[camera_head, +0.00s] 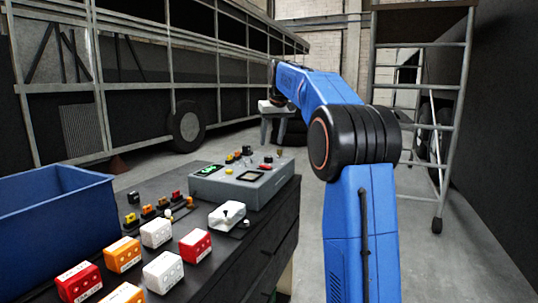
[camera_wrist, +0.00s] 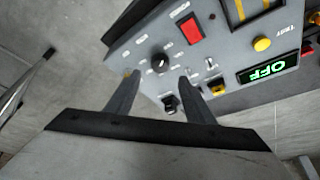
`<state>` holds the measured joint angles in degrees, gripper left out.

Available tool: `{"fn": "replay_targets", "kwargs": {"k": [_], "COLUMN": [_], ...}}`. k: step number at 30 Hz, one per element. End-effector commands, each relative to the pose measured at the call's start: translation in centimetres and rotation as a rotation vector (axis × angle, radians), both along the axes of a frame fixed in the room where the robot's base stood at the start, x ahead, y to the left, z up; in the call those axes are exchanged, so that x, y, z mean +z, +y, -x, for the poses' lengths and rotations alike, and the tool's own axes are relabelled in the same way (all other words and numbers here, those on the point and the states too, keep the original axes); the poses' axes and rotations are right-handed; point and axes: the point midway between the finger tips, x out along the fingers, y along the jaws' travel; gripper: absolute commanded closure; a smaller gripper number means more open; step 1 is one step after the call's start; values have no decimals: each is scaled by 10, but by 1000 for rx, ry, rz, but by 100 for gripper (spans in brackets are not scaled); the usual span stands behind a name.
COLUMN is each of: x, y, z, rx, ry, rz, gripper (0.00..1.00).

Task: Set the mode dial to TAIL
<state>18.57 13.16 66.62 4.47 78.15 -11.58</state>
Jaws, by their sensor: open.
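The mode dial (camera_wrist: 162,62) is a small round black knob with a pale pointer mark on the sloped grey control box (camera_wrist: 140,40). Small labels surround it, too blurred to read, so I cannot tell its setting. My gripper (camera_wrist: 158,78) is open and empty. Its two dark fingers stand apart on either side of the dial in the picture; no contact shows, and the height gap is unclear. The green display (camera_wrist: 267,70) reads OFF, turned over in this view. In the head view the grey control box (camera_head: 226,190) stands on the bench, too small to single out the dial.
Near the dial are a red switch (camera_wrist: 190,28), a yellow button (camera_wrist: 262,44) and a black toggle (camera_wrist: 170,103). On the bench are white, red and orange blocks, including a red block (camera_head: 195,245). A blue bin (camera_head: 55,215) is at left, a ladder (camera_head: 445,120) at right.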

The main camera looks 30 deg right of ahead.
Motion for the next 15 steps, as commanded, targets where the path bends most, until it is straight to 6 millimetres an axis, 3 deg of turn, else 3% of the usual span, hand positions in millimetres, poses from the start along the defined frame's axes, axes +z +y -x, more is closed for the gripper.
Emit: {"fn": "replay_targets", "kwargs": {"k": [9,15], "x": [-50,-66], "y": [-2,-3], "z": [-20,-27], "rx": [0,0], "ry": [2,1], "rz": [0,0], "gripper": [52,52]}}
